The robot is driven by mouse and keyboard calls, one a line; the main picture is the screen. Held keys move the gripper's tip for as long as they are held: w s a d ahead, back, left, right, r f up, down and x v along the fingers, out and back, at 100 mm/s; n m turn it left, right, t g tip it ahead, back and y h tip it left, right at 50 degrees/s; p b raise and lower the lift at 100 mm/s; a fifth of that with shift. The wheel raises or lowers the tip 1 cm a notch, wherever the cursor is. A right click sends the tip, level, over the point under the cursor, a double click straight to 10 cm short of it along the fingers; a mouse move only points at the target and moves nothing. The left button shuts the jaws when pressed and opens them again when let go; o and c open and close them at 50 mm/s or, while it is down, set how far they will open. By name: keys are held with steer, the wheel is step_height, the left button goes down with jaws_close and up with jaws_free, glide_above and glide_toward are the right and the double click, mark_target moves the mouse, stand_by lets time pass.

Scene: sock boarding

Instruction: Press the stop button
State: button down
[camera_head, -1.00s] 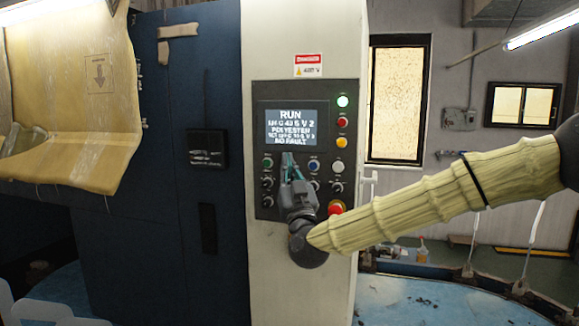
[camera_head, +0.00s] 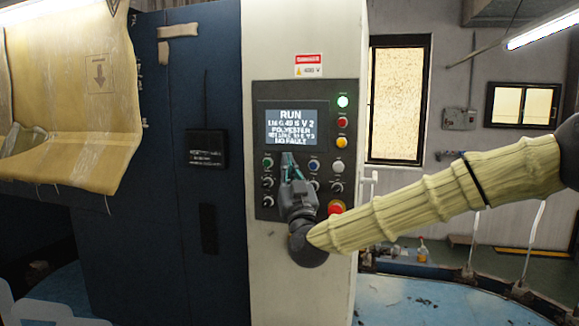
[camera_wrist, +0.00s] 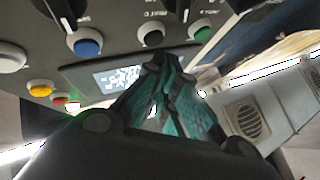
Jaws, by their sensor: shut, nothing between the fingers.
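The control panel (camera_head: 306,114) on the machine's pale column has a lit screen (camera_head: 290,127) reading RUN. Below the screen is a row of buttons: green (camera_head: 267,162), blue (camera_head: 314,166) and white (camera_head: 337,169). A black button (camera_wrist: 150,33) sits between green and blue in the wrist view; my fingers cover it in the head view. A large red button (camera_head: 336,207) is low on the panel. I cannot read which label says stop. My gripper (camera_head: 290,159) is shut and empty, its tips close by the black button; contact cannot be told.
Green, red and amber round fittings (camera_head: 342,122) stand right of the screen, the green one lit. Dark knobs (camera_head: 267,182) are below the button row. A blue cabinet (camera_head: 185,240) and a yellowish cover (camera_head: 70,100) are at left.

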steer(key=shift+w, duration=0.15)
steer(key=shift+w+b, duration=0.25)
steer(key=shift+b, duration=0.05)
steer(key=shift+w+d+b, duration=0.2)
steer(key=shift+w+b, duration=0.1)
steer(key=shift+w, duration=0.05)
stand_by(0.9)
steer(key=shift+s, duration=0.15)
steer(key=shift+s+a+b, duration=0.25)
steer(key=shift+s+b, duration=0.25)
steer(key=shift+s, duration=0.15)
stand_by(0.3)
steer(key=s, duration=0.1)
steer(key=s+a+b, duration=0.1)
steer(key=s, duration=0.1)
steer(key=s+b, duration=0.1)
steer(key=shift+s+a, duration=0.3)
steer(key=shift+s, duration=0.1)
